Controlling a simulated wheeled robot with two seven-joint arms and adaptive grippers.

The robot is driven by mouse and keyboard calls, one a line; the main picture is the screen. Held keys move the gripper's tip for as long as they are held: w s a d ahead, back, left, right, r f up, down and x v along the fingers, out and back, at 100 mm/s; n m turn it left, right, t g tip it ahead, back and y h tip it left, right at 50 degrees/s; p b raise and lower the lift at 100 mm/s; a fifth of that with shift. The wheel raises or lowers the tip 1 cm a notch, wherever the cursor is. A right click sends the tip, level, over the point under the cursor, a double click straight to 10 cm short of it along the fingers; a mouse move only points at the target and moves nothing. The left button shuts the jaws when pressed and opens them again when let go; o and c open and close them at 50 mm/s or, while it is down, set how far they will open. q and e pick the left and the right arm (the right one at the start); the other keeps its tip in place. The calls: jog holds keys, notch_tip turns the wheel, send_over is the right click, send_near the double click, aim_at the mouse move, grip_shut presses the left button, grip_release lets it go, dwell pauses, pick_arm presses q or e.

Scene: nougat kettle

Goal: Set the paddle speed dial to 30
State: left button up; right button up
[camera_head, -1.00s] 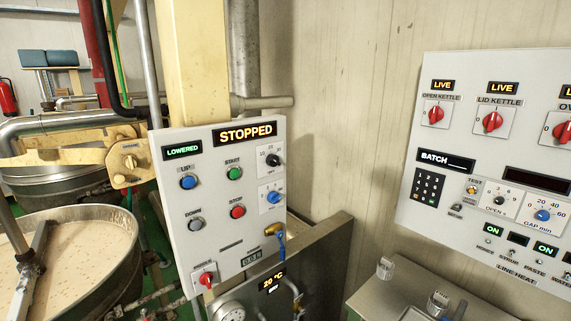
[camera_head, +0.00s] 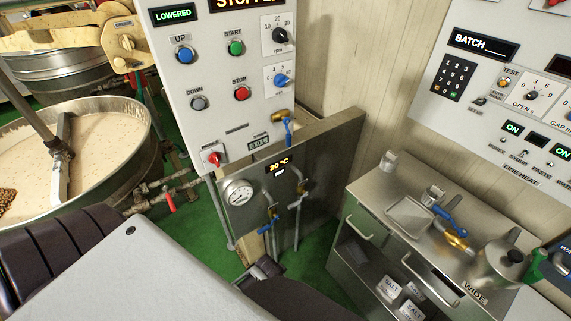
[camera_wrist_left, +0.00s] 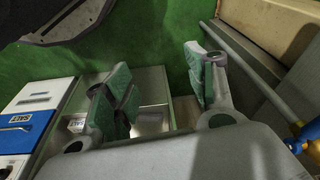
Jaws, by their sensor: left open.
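The STOPPED/LOWERED control panel (camera_head: 215,110) fills the upper middle of the head view, its top cut off. A black dial (camera_head: 280,35) with a scale marked 10, 20, 30 and rpm sits at its upper right; its pointer is too small to read. A blue dial (camera_head: 282,80) sits just below it. My left gripper (camera_wrist_left: 160,90) is open and empty in the left wrist view, above the green floor and apart from the panel. In the head view my arm parts show along the bottom left and bottom middle. My right gripper does not show clearly.
A kettle of pale mix (camera_head: 105,110) stands left. A steel plate with a gauge (camera_head: 238,192) and valves projects below the panel. A steel cabinet (camera_head: 375,200) with tools and a pot (camera_head: 500,265) stands right. A second panel (camera_head: 480,50) hangs above it. The space before the dials is clear.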

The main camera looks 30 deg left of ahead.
pick_arm(q)
jog(key=w+a+r+n+t+y+b, duration=0.1)
jog(key=w+a+r+n+t+y, duration=0.2)
jog(key=w+r, duration=0.85)
jog(key=w+a+r+n+y+b, duration=0.1)
jog(key=w+a+r+n+y, duration=0.3)
jog(key=r, duration=1.5)
jog(key=w+r+n+t+y+b, duration=0.15)
jog(key=w+r+n, duration=0.45)
jog(key=w+r, duration=0.65)
notch_tip(320, 180, up, 32)
jog(key=d+n+y, duration=0.1)
jog(key=n+y, duration=0.7)
jog(key=n, duration=0.4)
jog(key=shift+s+d+n, duration=0.2)
jog(key=shift+d+n, duration=0.1)
jog(key=shift+d, duration=0.05)
jog(key=shift+a, duration=0.1)
